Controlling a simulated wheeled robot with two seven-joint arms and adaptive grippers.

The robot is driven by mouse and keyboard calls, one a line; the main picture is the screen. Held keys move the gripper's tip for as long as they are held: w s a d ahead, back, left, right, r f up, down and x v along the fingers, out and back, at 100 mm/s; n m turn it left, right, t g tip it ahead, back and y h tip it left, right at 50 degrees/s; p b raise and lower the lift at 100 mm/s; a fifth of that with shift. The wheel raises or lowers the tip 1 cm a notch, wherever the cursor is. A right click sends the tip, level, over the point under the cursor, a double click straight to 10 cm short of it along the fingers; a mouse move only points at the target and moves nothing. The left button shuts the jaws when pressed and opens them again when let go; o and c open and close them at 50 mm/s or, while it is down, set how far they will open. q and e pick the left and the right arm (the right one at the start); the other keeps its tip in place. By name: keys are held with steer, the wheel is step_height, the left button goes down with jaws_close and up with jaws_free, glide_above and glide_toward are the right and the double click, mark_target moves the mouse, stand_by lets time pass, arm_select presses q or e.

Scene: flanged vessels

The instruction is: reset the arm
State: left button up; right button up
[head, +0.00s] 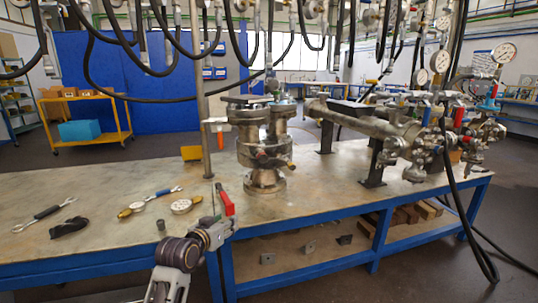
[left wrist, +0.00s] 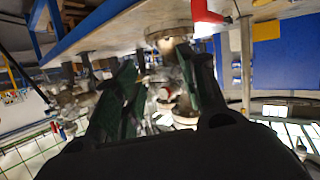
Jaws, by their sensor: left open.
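The flanged vessel (head: 264,150), a grey metal body with stacked flanges, stands upright on the bench (head: 330,190) in the head view. My left arm comes in low in the head view, in front of the bench's front edge; its fingers are hard to make out there. In the left wrist view, which is upside down, my left gripper (left wrist: 158,62) has its two dark fingers with green pads spread apart and nothing held between them. The vessel (left wrist: 168,38) shows beyond the fingers, apart from them. My right gripper is in neither view.
A red-handled item (head: 225,200) is at the bench front near my left arm. Wrenches (head: 165,192) and round gauges (head: 181,206) lie to the left. A horizontal pipe assembly (head: 365,122) fills the right side. Black hoses (head: 150,65) hang overhead. A thin post (head: 203,110) stands left of the vessel.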

arm_select(q)
steer(key=s+f+g+p, duration=0.1)
steer(key=s+f+g, duration=0.7)
steer(key=s+f, duration=2.4)
steer(key=shift+s+d+f+y, duration=0.2)
steer(key=shift+s+y, duration=0.1)
steer(key=shift+s, duration=0.65)
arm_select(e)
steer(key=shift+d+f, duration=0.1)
arm_select(q)
steer(key=shift+f+p, duration=0.15)
steer(key=shift+p, duration=0.35)
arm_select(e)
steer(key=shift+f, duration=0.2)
arm_select(q)
steer(key=shift+s+a+f+p, duration=0.1)
steer(key=shift+a+f+p, duration=0.1)
steer(key=shift+p, duration=0.4)
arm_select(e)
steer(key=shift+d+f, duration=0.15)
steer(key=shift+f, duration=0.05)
